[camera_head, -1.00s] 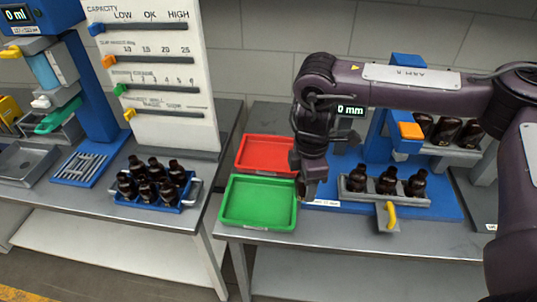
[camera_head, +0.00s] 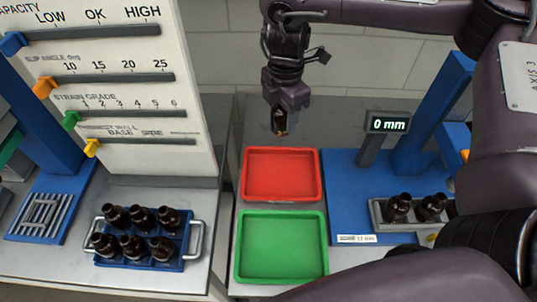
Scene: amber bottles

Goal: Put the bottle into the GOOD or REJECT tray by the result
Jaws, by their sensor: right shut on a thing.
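My right gripper (camera_head: 286,106) is shut on an amber bottle (camera_head: 279,126), mostly hidden by the jaws. It hangs just behind and above the red tray (camera_head: 281,200). The red tray is empty. The green tray (camera_head: 240,250) in front of it is empty too. A white result board (camera_head: 110,50) has LOW, OK and HIGH at the top; its blue pointer (camera_head: 12,43) is at the LOW end. Orange, green and yellow pointers sit at the left ends of the lower scales. My left gripper is out of view.
A blue rack (camera_head: 195,228) of several amber bottles stands on the left bench. A blue gauge station (camera_head: 345,205) at right has a display (camera_head: 388,125) reading 0 mm and a grey holder (camera_head: 378,213) with two visible bottles. My arm hides its right side.

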